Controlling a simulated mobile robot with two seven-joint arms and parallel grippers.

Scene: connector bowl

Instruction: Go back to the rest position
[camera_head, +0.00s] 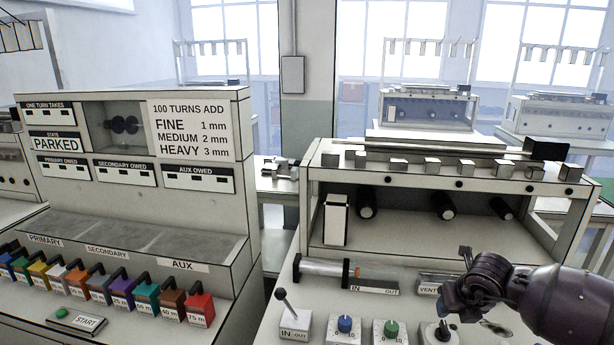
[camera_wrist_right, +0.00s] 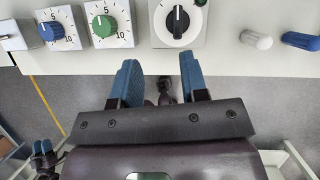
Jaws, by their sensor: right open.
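My right gripper (camera_head: 452,298) comes in from the right over the front of the right-hand machine's control panel (camera_head: 268,325). In the right wrist view its two blue fingers (camera_wrist_right: 160,82) are apart with nothing between them. The fingertips lie just in front of the panel's edge, below a black selector knob (camera_wrist_right: 178,21), and look clear of it. A dark gripper with blue fingertips, seemingly my left one (camera_wrist_right: 42,150), shows small at the lower left of the right wrist view. Its opening is too small to judge. No left arm shows in the head view.
The panel carries a lever (camera_head: 292,315), a blue knob (camera_head: 345,324), a green knob (camera_head: 391,329) and a clear tube (camera_head: 322,268). A left machine (camera_head: 245,150) reads PARKED and has a row of coloured labelled blocks (camera_head: 122,290). Open floor (camera_wrist_right: 260,95) lies before the panel.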

